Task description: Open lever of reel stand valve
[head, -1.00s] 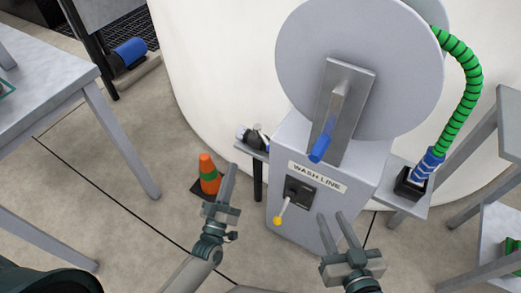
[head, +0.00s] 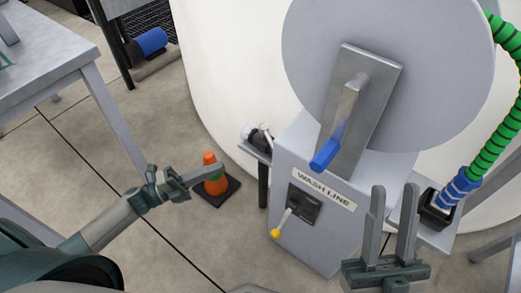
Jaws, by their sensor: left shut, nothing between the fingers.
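The reel stand (head: 300,235) is a grey cabinet labelled "WASH LINE" under a large grey reel disc. Its valve is a dark block (head: 305,208) on the front face. The valve lever (head: 284,219) is a short pale rod with a yellow knob, slanting down and left. My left gripper (head: 225,170) is shut and empty, left of the stand, in front of the orange cone in the picture and apart from the lever. My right gripper (head: 393,190) is open and empty, its fingers pointing up, right of the valve in the picture.
A blue-handled crank (head: 327,153) projects from the reel disc. A green hose (head: 492,148) with a blue end drops to a side shelf on the right. An orange cone (head: 215,185) stands on the floor to the left. A grey table (head: 50,60) is at far left.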

